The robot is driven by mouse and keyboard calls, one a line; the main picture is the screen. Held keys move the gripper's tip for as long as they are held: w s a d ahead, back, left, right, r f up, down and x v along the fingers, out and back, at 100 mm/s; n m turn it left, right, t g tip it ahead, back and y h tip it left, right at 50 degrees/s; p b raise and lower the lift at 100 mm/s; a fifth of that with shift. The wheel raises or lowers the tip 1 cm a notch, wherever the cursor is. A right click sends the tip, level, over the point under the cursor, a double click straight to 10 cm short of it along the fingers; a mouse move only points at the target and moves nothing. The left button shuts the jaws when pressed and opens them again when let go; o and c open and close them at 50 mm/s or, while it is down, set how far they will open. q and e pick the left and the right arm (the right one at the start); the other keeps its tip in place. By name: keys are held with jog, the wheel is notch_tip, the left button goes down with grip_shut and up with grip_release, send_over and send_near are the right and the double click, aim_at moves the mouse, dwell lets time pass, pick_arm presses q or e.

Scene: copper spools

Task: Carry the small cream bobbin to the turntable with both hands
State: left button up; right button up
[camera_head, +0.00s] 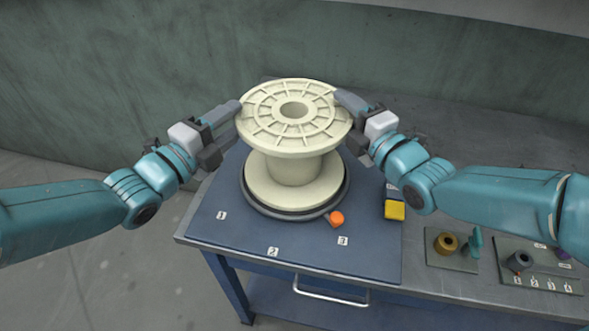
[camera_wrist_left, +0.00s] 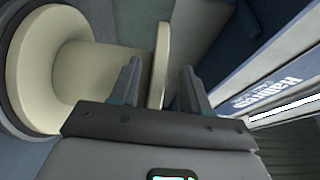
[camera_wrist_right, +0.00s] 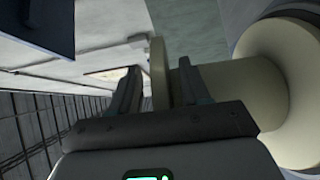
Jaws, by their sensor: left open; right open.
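The cream bobbin (camera_head: 297,170) stands upright on the dark round turntable (camera_head: 334,203), which has an orange knob (camera_head: 337,218) at its front right. My left gripper (camera_head: 233,110) is at the left edge of the bobbin's top flange. In the left wrist view the open fingers (camera_wrist_left: 160,82) have the flange rim (camera_wrist_left: 160,50) between them. My right gripper (camera_head: 345,101) is at the right edge of the same flange. In the right wrist view its open fingers (camera_wrist_right: 158,85) also straddle the rim (camera_wrist_right: 158,60). Whether any finger touches the rim cannot be told.
The turntable sits on a blue mat (camera_head: 235,238) with numbered labels on a grey workbench (camera_head: 480,200). A yellow block (camera_head: 395,210) lies right of the turntable. A brass spool (camera_head: 446,243) and a grey spool (camera_head: 520,261) stand on plates at the right. A wall (camera_head: 120,70) curves behind.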

jog(key=shift+s+d, duration=0.1)
jog(key=shift+s, duration=0.1)
pick_arm(q)
jog(key=v, duration=0.8)
pick_arm(e)
jog(key=v, duration=1.1)
jog(key=shift+s+d, duration=0.15)
jog(key=shift+s, duration=0.15)
pick_arm(q)
jog(key=shift+s, duration=0.1)
jog(key=shift+s, duration=0.1)
